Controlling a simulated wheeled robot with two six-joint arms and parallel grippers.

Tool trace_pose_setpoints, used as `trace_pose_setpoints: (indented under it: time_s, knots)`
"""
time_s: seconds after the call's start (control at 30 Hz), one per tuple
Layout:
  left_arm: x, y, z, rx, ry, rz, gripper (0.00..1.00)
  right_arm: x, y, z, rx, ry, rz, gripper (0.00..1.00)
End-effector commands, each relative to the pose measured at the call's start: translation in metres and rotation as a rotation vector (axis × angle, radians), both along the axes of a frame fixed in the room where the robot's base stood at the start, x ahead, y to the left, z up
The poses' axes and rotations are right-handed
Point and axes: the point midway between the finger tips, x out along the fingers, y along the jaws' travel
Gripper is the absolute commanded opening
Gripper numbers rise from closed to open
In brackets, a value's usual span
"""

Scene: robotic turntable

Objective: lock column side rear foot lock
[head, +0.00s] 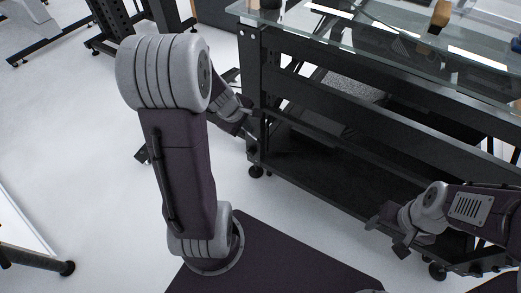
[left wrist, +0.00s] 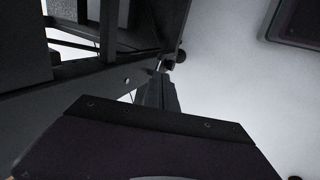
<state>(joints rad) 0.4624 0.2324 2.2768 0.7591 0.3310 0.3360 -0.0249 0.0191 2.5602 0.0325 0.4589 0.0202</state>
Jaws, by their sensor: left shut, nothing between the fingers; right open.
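A small round dark foot (head: 256,171) stands on the floor under the near left corner post of the black frame (head: 252,95); no lock lever can be made out on it. In the left wrist view, a dark foot-like shape (left wrist: 181,56) shows just beyond the fingers, too dark for its lock to be read. My left gripper (head: 248,133) is beside the corner post, above the foot, partly hidden behind my own forearm. Its closed fingers also show in the left wrist view (left wrist: 158,90), with nothing between them. My right gripper (head: 386,234) is open and empty before the frame's lower shelf.
A glass top (head: 400,45) covers the frame, with a wooden-handled item (head: 440,15) on it. Another foot (head: 437,271) stands at the lower right. Black stands (head: 115,25) are at the upper left.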

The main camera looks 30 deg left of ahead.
Motion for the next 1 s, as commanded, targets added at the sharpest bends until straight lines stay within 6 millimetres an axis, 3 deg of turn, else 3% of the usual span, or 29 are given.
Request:
trace_pose_setpoints:
  time_s: [0.03, 0.47, 1.0]
  knots:
    - [-0.001, 0.002, -0.008, 0.000, 0.000, 0.005, 0.00, 0.000, 0.000, -0.008, 0.000, -0.001, 0.000, 0.59]
    - [0.000, 0.003, -0.011, 0.000, 0.001, 0.007, 0.00, 0.000, 0.000, -0.010, 0.000, -0.001, 0.000, 0.59]
    - [0.046, -0.001, -0.112, -0.001, 0.002, 0.006, 0.00, 0.000, 0.000, -0.082, 0.000, 0.000, 0.000, 0.59]
